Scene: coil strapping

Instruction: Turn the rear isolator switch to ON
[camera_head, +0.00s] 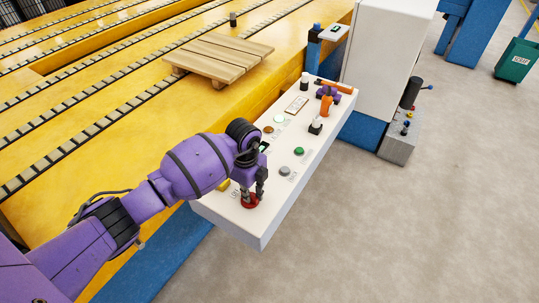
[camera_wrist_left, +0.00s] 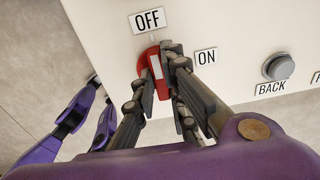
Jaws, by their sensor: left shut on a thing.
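The red isolator switch (camera_head: 249,203) sits at the near end of the white control panel. It also shows in the left wrist view (camera_wrist_left: 146,68), a red round knob with a white mark on its grip. The mark points up toward the OFF label (camera_wrist_left: 147,20). The ON label (camera_wrist_left: 206,57) is to its right. My left gripper (camera_head: 252,193) comes down from above and is shut on the red switch, with its fingers on either side of the grip in the left wrist view (camera_wrist_left: 160,66).
The white panel (camera_head: 262,226) carries several other controls, among them a green button (camera_head: 299,151), a grey BACK button (camera_wrist_left: 276,67) and an orange handle (camera_head: 326,106). A wooden pallet (camera_head: 217,57) lies on the yellow conveyor behind.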

